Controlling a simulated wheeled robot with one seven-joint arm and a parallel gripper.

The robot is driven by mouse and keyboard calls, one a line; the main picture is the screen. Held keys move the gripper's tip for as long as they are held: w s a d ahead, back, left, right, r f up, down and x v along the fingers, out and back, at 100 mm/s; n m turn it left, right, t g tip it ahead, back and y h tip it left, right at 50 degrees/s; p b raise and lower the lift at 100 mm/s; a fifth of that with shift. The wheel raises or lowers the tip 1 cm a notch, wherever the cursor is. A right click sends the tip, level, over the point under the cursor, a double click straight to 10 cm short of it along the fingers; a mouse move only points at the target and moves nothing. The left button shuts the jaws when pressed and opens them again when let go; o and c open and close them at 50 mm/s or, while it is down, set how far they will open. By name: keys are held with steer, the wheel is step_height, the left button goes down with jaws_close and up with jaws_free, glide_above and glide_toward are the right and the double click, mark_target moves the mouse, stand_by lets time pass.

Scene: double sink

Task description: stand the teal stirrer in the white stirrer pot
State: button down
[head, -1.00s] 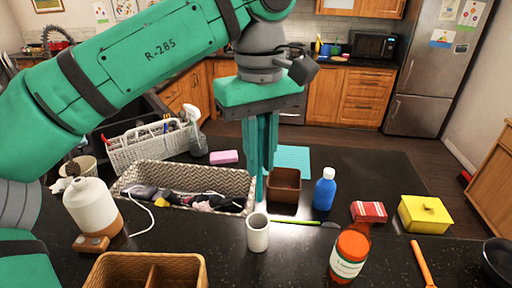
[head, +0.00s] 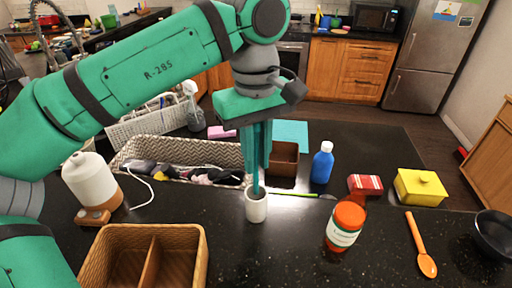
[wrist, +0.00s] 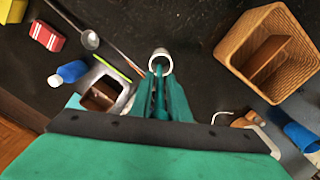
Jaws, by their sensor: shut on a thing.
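The white stirrer pot (head: 256,208) stands upright on the black counter, and its round mouth shows in the wrist view (wrist: 161,54). My gripper (head: 257,166) is above the pot, pointing down, shut on the teal stirrer (head: 256,183). The stirrer is about upright, and its lower end meets the pot's mouth. In the wrist view the stirrer (wrist: 159,80) runs between the fingers (wrist: 160,98) toward the pot opening. The end looks to be at or just inside the rim; how deep it reaches is hidden.
A divided wicker basket (head: 190,236) is front left and a long woven basket (head: 230,153) behind left. A brown box (head: 284,160) and blue bottle (head: 322,163) stand behind right.

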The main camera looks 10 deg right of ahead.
mark_target(256, 132)
steer(key=shift+f, duration=1.9)
steer(key=c, duration=1.6)
jaws_free()
step_height(256, 132, up, 11)
steer(key=shift+f, duration=0.1)
steer(key=shift+w+a+f, duration=0.1)
